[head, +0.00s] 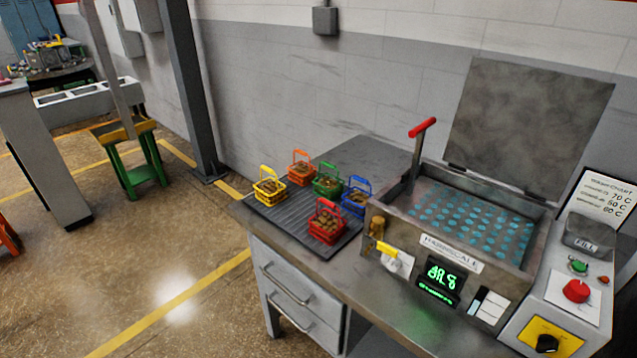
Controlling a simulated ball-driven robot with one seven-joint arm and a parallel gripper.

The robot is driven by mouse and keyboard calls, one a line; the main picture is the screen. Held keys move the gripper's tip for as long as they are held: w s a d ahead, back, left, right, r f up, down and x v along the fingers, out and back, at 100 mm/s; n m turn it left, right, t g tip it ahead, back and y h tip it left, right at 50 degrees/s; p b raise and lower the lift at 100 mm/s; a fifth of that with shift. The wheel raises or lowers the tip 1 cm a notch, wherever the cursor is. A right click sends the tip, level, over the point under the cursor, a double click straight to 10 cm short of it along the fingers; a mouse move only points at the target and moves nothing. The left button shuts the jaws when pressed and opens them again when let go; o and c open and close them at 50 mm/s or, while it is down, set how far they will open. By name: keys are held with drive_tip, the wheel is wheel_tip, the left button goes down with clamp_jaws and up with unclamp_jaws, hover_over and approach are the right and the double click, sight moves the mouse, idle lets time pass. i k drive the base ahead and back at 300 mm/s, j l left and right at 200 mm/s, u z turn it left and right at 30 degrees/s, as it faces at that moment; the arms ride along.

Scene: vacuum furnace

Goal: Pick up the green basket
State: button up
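The green basket (327,183) stands upright on a dark ribbed mat (283,222) on the bench, with its handle up and brown pieces inside. It is in the middle of a close group: the orange basket (301,171) is behind it to the left, the blue basket (356,199) to its right, the red basket (326,226) in front and the yellow basket (268,190) to the left. My gripper is not in the head view.
A steel bath (470,225) with a raised lid (528,122), a red-handled lever (422,128) and a green display stands right of the baskets. A control panel (560,310) is at far right. Open floor lies left of the bench, with a green-legged stool (135,160) beyond.

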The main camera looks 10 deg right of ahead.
sight(328, 188)
drive_tip(key=i+j, duration=0.25)
drive_tip(key=j, duration=0.15)
drive_tip(key=i+j, duration=0.55)
drive_tip(key=j, duration=0.2)
drive_tip(key=i+j+z, duration=0.1)
drive_tip(key=i+j, duration=0.4)
drive_tip(key=j, duration=0.25)
